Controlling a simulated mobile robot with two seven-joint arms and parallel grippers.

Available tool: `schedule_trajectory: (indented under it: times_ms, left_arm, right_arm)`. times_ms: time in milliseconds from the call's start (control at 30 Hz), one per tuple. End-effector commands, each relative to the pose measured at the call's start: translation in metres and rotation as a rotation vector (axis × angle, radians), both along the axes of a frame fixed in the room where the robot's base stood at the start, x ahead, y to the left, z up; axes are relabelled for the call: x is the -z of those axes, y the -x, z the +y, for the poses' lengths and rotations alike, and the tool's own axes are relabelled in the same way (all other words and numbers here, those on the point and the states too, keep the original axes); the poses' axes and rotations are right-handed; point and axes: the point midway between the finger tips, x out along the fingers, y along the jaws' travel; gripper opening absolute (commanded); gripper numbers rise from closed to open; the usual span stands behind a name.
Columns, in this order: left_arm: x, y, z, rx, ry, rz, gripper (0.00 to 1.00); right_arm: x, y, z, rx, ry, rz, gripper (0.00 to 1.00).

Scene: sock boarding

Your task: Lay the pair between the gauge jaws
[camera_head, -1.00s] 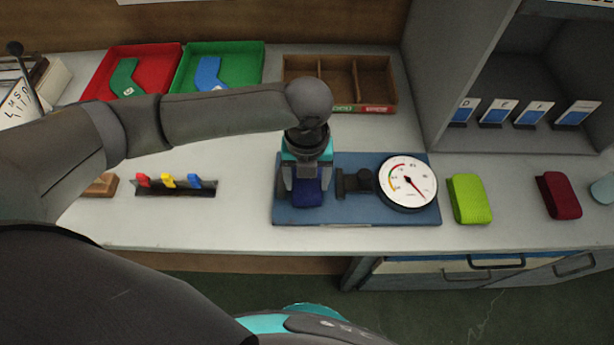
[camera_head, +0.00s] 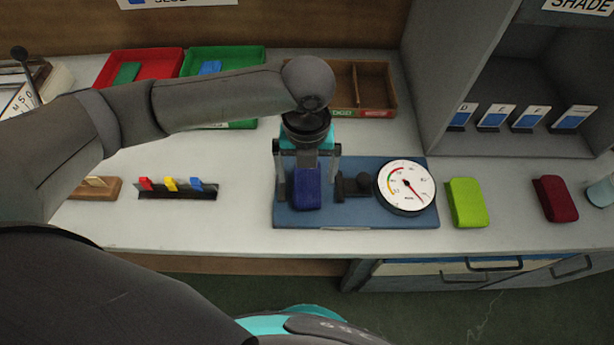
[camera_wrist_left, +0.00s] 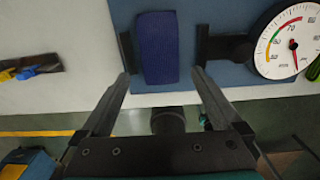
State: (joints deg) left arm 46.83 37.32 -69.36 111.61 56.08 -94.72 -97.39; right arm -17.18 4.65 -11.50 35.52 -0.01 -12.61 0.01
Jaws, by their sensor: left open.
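The blue sock pair (camera_head: 307,190), a dark blue folded bundle, lies on the blue gauge base (camera_head: 360,215), left of the dial gauge (camera_head: 406,186). In the left wrist view the pair (camera_wrist_left: 157,48) sits between a dark jaw at its left and the dark jaw (camera_wrist_left: 225,48) that leads to the dial (camera_wrist_left: 291,42). Whether both jaws touch it I cannot tell. My left gripper (camera_head: 308,178) is open above the pair, its fingers apart on either side. In the left wrist view the gripper (camera_wrist_left: 162,80) holds nothing. My right gripper is not in view.
A lime bundle (camera_head: 466,202) and a dark red bundle (camera_head: 555,198) lie to the right. A rack with coloured clips (camera_head: 177,190) stands left. Red (camera_head: 107,72) and green (camera_head: 250,56) trays and a divided wooden box (camera_head: 376,82) are behind. Bare counter lies in front of the clip rack.

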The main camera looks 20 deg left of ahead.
Motion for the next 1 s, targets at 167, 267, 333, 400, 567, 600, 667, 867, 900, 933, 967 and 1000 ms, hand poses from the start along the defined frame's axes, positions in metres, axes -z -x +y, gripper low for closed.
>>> schedule_trajectory:
  times_ms: [167,267,333,400,567,600,667,867,900,933,967,1000]
  left_arm:
    - [-0.043,-0.001,0.000,0.000,0.003,-0.005,0.99]
    - [-0.059,-0.001,-0.001,-0.001,0.002,-0.004,0.99]
    - [-0.068,-0.001,-0.001,-0.001,0.003,-0.003,0.99]
    - [-0.073,0.000,-0.001,0.000,0.003,-0.002,0.99]
    - [-0.078,0.000,-0.001,0.000,0.003,-0.001,0.99]
    - [-0.078,0.000,-0.001,0.000,0.003,-0.001,0.99]
    - [-0.078,0.000,-0.001,-0.001,0.003,-0.001,0.99]
    - [-0.078,0.000,-0.001,0.000,0.003,-0.001,0.99]
    - [-0.078,0.000,-0.001,0.000,0.003,-0.001,0.99]
    - [-0.078,0.000,-0.001,0.000,0.003,-0.001,0.99]
    - [-0.077,0.000,-0.001,0.000,0.003,-0.001,0.99]
    - [-0.077,0.000,-0.001,0.000,0.003,-0.001,0.99]
  right_arm:
    - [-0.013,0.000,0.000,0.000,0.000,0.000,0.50]
    - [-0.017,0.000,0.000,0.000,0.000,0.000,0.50]
    - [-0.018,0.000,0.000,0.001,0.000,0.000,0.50]
    - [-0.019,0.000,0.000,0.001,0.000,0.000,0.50]
    - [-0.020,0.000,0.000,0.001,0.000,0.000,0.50]
    - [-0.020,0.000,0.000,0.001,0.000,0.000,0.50]
    - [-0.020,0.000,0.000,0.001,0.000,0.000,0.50]
    - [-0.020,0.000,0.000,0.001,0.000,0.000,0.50]
    - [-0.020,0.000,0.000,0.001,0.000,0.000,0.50]
    - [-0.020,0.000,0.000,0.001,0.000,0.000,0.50]
    - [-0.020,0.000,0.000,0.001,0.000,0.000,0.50]
    - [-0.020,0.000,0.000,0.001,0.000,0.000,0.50]
